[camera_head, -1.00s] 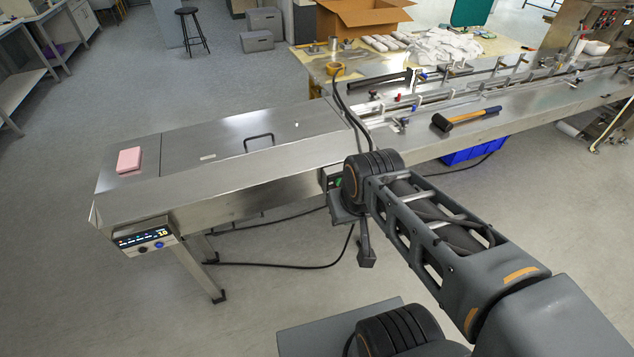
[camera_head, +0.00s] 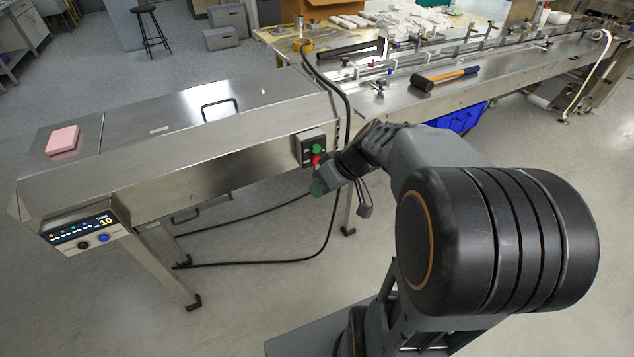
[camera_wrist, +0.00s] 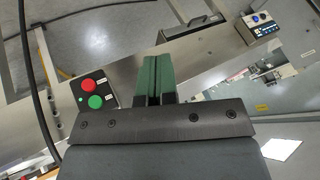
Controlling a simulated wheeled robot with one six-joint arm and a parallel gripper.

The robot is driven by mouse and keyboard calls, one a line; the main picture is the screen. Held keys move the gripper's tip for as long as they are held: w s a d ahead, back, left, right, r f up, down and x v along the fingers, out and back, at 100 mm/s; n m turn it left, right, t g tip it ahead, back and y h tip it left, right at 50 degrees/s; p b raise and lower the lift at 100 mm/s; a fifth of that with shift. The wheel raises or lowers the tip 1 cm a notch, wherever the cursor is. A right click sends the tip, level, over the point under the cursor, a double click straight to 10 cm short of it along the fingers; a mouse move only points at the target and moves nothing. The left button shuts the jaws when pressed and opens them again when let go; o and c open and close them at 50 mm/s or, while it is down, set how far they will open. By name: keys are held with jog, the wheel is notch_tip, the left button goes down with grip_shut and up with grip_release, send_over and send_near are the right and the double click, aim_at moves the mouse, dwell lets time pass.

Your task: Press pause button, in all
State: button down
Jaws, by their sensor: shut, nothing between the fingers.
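A small control box (camera_head: 307,134) on the machine's front side carries a green button (camera_head: 317,148) above a red button (camera_head: 316,159). The wrist view shows the red button (camera_wrist: 88,85) and green button (camera_wrist: 95,102) left of my fingers. A lit display panel (camera_head: 80,231) at the conveyor's near-left end has a blue button (camera_head: 103,238) and a black knob (camera_head: 83,245). It also shows top right in the wrist view (camera_wrist: 260,24). No readable label tells which is the pause button. My gripper (camera_head: 318,188) is shut and empty, just below the box; contact is not visible.
A pink block (camera_head: 63,140) lies on the machine's left top. A black cable (camera_head: 347,105) hangs beside the control box. A hammer (camera_head: 445,79) lies on the conveyor bed. A blue bin (camera_head: 466,118) is below it. Floor in front is clear.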

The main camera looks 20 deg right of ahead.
aim_at(316, 159)
jog(key=w+d+f+n+t+y+b, duration=0.2)
jog(key=w+d+f+t+b, duration=0.3)
jog(key=w+d+f+b, duration=0.2)
notch_tip(316, 159, down, 4)
jog(key=shift+d+r+b, duration=0.1)
jog(key=shift+d+b, duration=0.3)
jog(key=shift+d, duration=0.85)
jog(key=shift+w, duration=0.2)
jog(key=w+a+p, duration=0.1)
jog(key=w, duration=0.7)
jog(key=shift+w+p, duration=0.3)
jog(key=shift+p, duration=0.05)
jog(key=shift+w+b, duration=0.25)
jog(key=shift+b, duration=0.25)
dwell(0.3)
